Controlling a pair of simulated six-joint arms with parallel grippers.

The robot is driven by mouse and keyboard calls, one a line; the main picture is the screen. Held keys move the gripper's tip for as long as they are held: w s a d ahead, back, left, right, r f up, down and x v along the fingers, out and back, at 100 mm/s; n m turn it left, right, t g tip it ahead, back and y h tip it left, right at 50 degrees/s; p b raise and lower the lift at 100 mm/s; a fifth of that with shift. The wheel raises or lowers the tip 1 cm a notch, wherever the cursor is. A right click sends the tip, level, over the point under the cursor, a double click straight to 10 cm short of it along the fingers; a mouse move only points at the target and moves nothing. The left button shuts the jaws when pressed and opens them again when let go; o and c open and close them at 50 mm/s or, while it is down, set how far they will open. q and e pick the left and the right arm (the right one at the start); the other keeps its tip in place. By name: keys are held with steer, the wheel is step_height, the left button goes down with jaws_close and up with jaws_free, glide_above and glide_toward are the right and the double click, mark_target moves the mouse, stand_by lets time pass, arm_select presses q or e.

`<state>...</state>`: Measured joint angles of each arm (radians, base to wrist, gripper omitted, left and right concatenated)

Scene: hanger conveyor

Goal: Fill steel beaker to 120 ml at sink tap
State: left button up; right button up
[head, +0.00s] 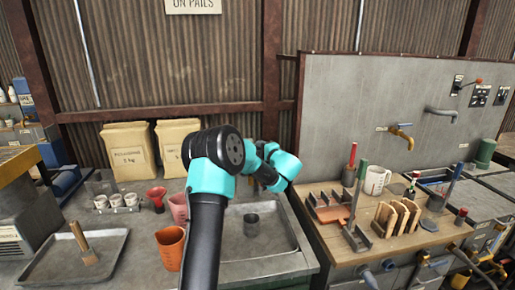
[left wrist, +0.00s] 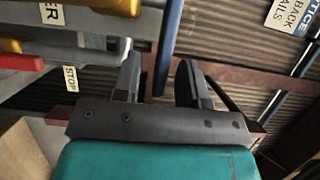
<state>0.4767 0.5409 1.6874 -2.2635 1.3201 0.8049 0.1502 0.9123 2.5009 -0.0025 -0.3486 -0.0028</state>
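The steel beaker looks to be the dark grey metal cup (head: 251,225) standing upright in the sink basin (head: 285,241), just right of my left forearm in the head view. My left gripper is mostly hidden by its own arm in the head view. In the left wrist view its fingers (left wrist: 160,64) are apart. A blue-grey bar (left wrist: 170,35) shows between and beyond them; I cannot tell whether it touches either finger. A grey tap (head: 441,112) and a yellow-handled tap (head: 401,134) are on the wall panel. Any fill level or marking is unreadable.
A wooden board (head: 375,235) with wooden racks and tools lies right of the basin. An orange jug (head: 169,248) stands left of my forearm, and a metal tray (head: 60,262) lies farther left. Paper sacks (head: 130,150) stand at the back wall.

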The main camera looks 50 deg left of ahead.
arm_select(q)
steer(key=a, duration=0.2)
steer(key=shift+w+a, duration=0.2)
steer(key=shift+a, duration=0.1)
steer(key=shift+c, duration=0.4)
jaws_close()
